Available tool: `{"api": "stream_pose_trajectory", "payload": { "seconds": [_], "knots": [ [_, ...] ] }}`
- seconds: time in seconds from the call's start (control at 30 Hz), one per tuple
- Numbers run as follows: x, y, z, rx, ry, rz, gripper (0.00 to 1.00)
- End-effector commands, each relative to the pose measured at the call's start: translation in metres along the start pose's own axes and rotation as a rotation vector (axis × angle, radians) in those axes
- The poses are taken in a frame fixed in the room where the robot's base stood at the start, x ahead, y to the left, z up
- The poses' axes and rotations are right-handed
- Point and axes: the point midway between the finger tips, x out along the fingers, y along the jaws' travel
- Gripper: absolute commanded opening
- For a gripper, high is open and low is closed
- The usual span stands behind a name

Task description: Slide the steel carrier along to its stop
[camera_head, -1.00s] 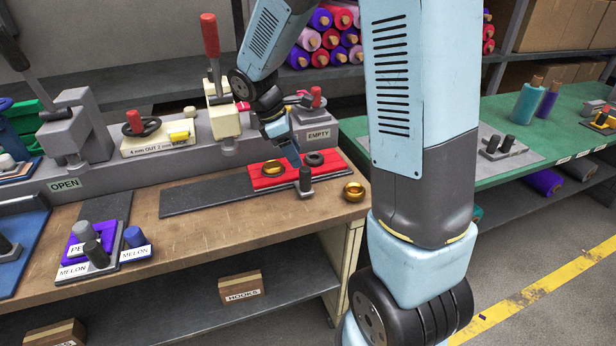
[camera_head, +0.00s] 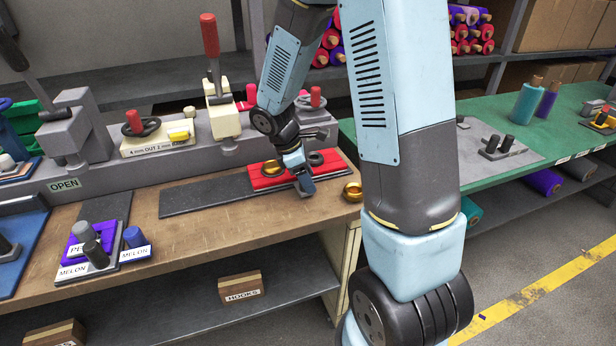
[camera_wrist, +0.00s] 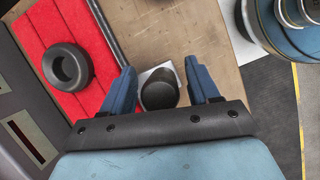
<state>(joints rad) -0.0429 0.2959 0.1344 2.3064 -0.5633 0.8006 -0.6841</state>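The steel carrier shows in the wrist view as a small grey base with a dark upright round post (camera_wrist: 158,92). In the head view my gripper mostly hides it. My gripper (camera_wrist: 160,68) points down with its two blue fingers apart, one on each side of the post. I see a gap on each side, so the fingers do not visibly press on it. In the head view my gripper (camera_head: 304,184) is low over the bench, at the front edge of the red felt (camera_head: 262,182).
A black ring (camera_wrist: 67,67) lies on the red felt, beside the left finger. A brass cup (camera_head: 352,191) stands just right of my gripper near the bench edge. A dark strip (camera_head: 200,196) runs left from the felt. Bare wood (camera_head: 150,225) lies in front.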

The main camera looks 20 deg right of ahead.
Motion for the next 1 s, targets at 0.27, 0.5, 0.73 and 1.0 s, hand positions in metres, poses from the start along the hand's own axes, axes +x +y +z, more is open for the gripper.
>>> {"api": "stream_pose_trajectory", "payload": {
  "seconds": [0.27,0.5,0.73,1.0],
  "knots": [
    [-0.0003,0.0000,-0.0004,-0.001,0.000,0.000,0.34],
    [-0.0005,0.0002,-0.0005,-0.001,0.000,0.001,0.11],
    [-0.0007,0.0004,-0.0006,-0.001,0.001,0.001,0.00],
    [-0.0011,0.0006,-0.0012,0.006,0.001,-0.001,0.00]
  ]
}}
